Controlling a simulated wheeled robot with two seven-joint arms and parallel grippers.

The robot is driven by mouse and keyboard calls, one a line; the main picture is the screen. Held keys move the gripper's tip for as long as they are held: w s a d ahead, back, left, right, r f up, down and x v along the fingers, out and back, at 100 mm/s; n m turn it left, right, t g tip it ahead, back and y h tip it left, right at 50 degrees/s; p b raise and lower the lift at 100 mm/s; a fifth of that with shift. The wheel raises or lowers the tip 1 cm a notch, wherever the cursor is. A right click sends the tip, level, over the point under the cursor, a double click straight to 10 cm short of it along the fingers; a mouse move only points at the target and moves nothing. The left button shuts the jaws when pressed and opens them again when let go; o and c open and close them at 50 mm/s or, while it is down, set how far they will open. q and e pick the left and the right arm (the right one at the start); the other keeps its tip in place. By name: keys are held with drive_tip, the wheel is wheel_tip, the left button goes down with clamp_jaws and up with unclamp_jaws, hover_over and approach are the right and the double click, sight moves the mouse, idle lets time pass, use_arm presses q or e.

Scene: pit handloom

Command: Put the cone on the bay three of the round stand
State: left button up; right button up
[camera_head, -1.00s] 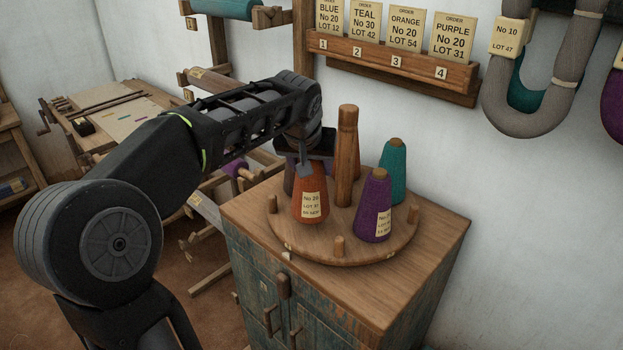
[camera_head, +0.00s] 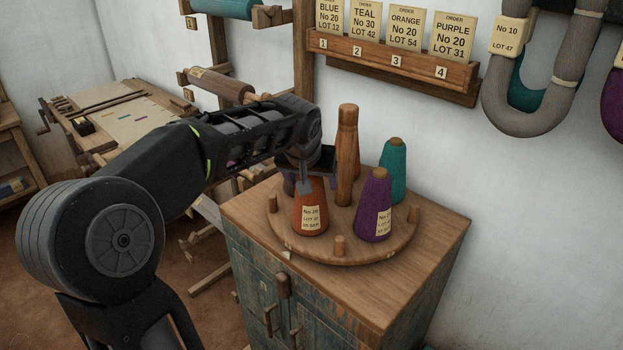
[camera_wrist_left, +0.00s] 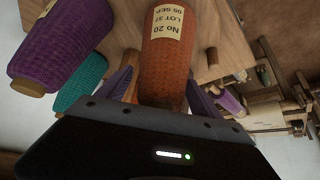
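The orange cone (camera_head: 309,208) with a "No 20" label stands nearly upright at the front left of the round stand (camera_head: 366,252), between two short pegs. Its base looks level with the board; I cannot tell whether it bears its weight. My left gripper (camera_head: 306,182) is at the cone's top. In the left wrist view the orange cone (camera_wrist_left: 166,65) lies between the two fingers (camera_wrist_left: 160,92), which appear closed on its narrow end. The bay tags on the stand's rim are too small to read. My right gripper is not in view.
A purple cone (camera_head: 374,205) and a teal cone (camera_head: 393,170) stand on the right of the stand. A dark cone (camera_head: 289,182) is partly hidden behind the gripper. A tall wooden post (camera_head: 346,155) rises mid-stand. The cabinet top (camera_head: 440,225) is clear at right.

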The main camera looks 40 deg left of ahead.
use_arm(q)
drive_tip(key=shift+r, duration=0.15)
drive_tip(key=v, duration=1.2)
drive_tip(key=shift+b, duration=0.35)
